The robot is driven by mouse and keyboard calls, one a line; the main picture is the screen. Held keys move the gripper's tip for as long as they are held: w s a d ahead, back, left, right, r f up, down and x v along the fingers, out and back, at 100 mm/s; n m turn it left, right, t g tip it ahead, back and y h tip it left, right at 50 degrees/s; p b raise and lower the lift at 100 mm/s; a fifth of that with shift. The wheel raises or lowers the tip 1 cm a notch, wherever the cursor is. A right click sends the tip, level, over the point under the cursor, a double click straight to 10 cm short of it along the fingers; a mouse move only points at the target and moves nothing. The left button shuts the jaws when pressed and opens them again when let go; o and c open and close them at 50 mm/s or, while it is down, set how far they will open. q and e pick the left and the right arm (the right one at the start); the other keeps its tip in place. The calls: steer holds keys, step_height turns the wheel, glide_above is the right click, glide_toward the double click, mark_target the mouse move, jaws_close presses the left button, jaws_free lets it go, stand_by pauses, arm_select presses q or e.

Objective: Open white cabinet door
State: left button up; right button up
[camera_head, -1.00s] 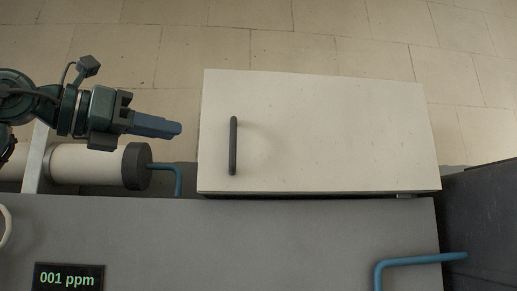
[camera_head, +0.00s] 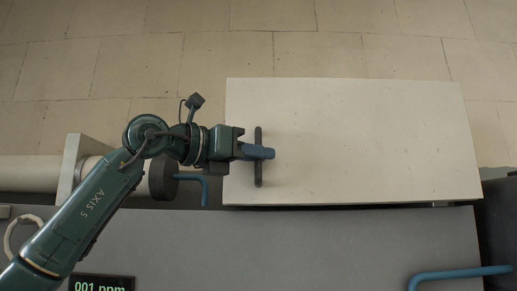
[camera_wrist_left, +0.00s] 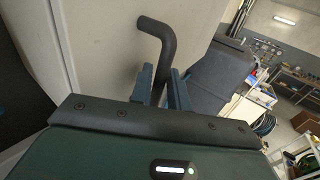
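The white cabinet door (camera_head: 360,140) is a broad pale panel in the head view, with a dark bar handle (camera_head: 258,182) near its left edge. The door looks shut. My left gripper (camera_head: 262,152) reaches in from the left and its blue fingers overlap the handle. In the left wrist view the handle (camera_wrist_left: 158,35) bends down between the two fingers (camera_wrist_left: 161,88), one on each side of it. The fingers look apart around the bar, not clearly pressing on it. My right gripper is not in view.
A grey surface (camera_head: 300,240) runs in front of the door, with a blue pipe (camera_head: 445,275) at lower right. A pale cylinder with a dark cap (camera_head: 163,180) and another blue pipe (camera_head: 205,190) lie just left of the door. Tiled floor (camera_head: 350,40) beyond is clear.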

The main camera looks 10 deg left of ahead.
arm_select(q)
steer(key=shift+w+d, duration=0.2)
steer(key=shift+d, duration=0.05)
steer(key=shift+c, duration=0.5)
jaws_close()
